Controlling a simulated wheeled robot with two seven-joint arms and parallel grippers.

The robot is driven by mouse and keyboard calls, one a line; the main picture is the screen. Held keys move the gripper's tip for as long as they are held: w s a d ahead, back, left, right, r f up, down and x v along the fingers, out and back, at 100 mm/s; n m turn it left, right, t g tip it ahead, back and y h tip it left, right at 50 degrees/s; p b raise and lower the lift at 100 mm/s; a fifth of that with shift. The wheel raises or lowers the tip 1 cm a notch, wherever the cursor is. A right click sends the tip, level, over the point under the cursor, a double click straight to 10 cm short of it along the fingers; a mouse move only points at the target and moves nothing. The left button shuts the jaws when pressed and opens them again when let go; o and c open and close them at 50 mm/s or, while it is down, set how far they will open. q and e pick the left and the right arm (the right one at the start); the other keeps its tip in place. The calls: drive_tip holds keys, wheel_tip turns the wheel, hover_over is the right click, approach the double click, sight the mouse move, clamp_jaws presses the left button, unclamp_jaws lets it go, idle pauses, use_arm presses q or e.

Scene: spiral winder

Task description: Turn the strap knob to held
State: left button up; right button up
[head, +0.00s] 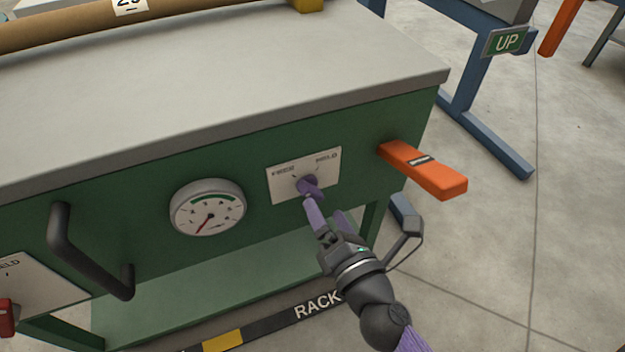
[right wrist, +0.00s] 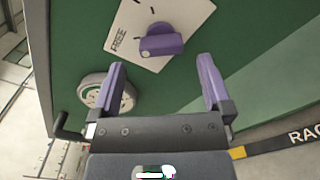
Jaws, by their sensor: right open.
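My left gripper is not in view.
An orange lever (head: 425,170) juts out right of the plate. A round gauge (head: 208,208) and a black bar handle (head: 90,255) stick out at the left. The grey top (head: 220,85) overhangs the panel. Open floor (head: 480,250) lies at the right, with a blue frame (head: 490,135) behind.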

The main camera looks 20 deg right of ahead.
sight(317, 196)
drive_tip(key=w, duration=0.4)
drive_tip(key=shift+w+a, duration=0.1)
drive_tip(key=shift+w, duration=0.55)
drive_tip(key=c, duration=1.2)
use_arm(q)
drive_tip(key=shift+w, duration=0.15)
use_arm(e)
drive_tip(key=shift+o, duration=0.2)
